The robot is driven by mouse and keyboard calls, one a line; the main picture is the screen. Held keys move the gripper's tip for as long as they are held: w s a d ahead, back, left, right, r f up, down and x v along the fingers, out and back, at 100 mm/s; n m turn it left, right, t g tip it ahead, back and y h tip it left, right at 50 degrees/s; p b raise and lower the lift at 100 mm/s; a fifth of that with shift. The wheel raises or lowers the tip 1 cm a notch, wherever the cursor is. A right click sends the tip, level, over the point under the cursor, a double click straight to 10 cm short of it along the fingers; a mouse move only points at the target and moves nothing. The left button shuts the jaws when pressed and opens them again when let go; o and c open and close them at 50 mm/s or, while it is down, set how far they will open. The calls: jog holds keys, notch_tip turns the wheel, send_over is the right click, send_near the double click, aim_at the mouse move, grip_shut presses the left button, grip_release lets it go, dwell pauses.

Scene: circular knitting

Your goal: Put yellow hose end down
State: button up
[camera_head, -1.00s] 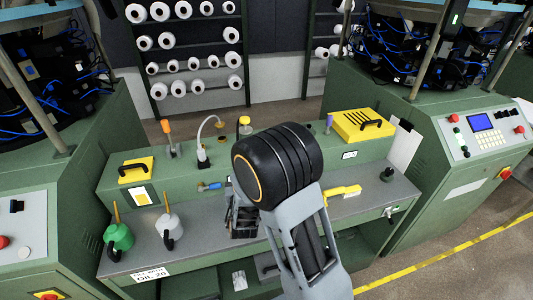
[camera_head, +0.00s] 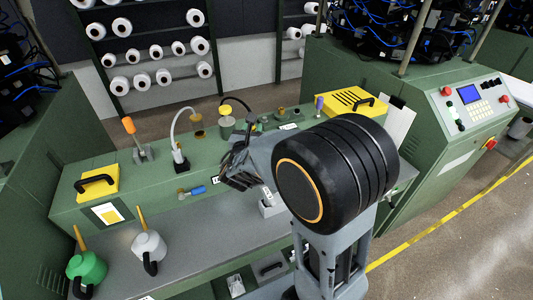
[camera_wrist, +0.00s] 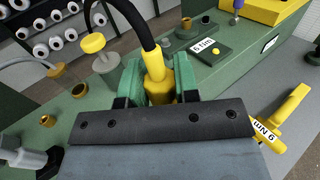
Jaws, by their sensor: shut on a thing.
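The yellow hose end (camera_wrist: 155,78), on a black hose (camera_wrist: 128,25), shows in the wrist view between the green fingers of my gripper (camera_wrist: 158,80). My gripper is shut on it and holds it roughly upright, with the hose rising from its top. Its lower tip is hidden by my gripper. In the head view my gripper (camera_head: 238,168) is over the green bench (camera_head: 130,212), near its raised back ledge. The black hose (camera_head: 238,100) arcs above it there, and I cannot make out the yellow end.
A grey hose (camera_head: 176,125) and a yellow-capped post (camera_head: 226,112) stand left of my gripper. Brass ports (camera_wrist: 80,91) lie close by on the ledge. A yellow handle (camera_wrist: 285,118) lies at right in the wrist view. Two oil cans, green (camera_head: 88,266) and grey (camera_head: 148,245), stand at the left.

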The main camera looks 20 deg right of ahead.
jog(key=s+d+r+m+g+h+b, duration=0.2)
jog(key=s+d+r+h+b, duration=0.15)
jog(key=d+r+b, duration=0.2)
jog(key=shift+y, duration=0.45)
jog(key=shift+w+d+f, duration=0.3)
jog(key=shift+w+f, duration=1.85)
jog(key=shift+w+d+f, duration=0.25)
jog(key=shift+w+f, duration=1.9)
jog(key=shift+w, duration=0.05)
jog(key=shift+w+d+f, duration=0.3)
jog(key=shift+w+f, duration=1.85)
jog(key=shift+f+b, duration=0.15)
jog(key=shift+b, duration=0.2)
jog(key=shift+f, duration=0.15)
jog(key=o, duration=1)
